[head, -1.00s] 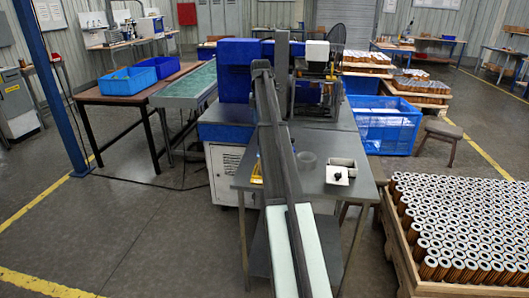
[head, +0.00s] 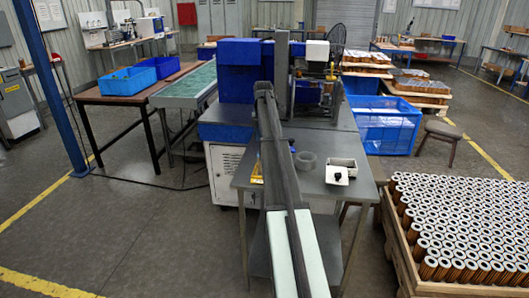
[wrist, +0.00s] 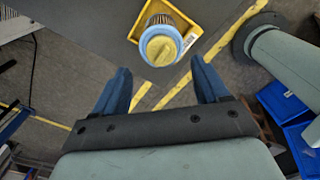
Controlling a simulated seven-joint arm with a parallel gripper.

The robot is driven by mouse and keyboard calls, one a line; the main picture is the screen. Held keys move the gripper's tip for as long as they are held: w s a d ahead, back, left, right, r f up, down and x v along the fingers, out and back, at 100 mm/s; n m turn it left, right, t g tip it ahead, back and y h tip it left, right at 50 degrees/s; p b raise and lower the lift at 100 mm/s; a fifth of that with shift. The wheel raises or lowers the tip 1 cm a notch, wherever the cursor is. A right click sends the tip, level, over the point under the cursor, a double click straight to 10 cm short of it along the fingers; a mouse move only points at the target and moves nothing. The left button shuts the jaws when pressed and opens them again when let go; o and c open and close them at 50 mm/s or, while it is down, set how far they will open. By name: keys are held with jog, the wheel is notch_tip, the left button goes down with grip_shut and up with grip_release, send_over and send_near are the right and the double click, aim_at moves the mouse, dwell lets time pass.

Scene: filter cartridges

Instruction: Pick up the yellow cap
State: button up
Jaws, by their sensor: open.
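The yellow cap (wrist: 161,48) is a round yellow piece in the wrist view, framed by a light blue ring. The ring belongs to a filter cartridge (wrist: 160,20) with a pleated side. My gripper (wrist: 160,66) is open, with its two blue fingers apart. In the picture the cap lies just past the fingertips and between their lines. Nothing is between the fingers. I cannot tell the height gap. In the head view my arm hides the cap and I cannot make out the gripper.
A cartridge crate (head: 403,262) is at right.

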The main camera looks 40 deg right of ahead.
jog(key=shift+s+f, duration=0.15)
jog(key=shift+f, duration=2.1)
jog(key=c, duration=1.1)
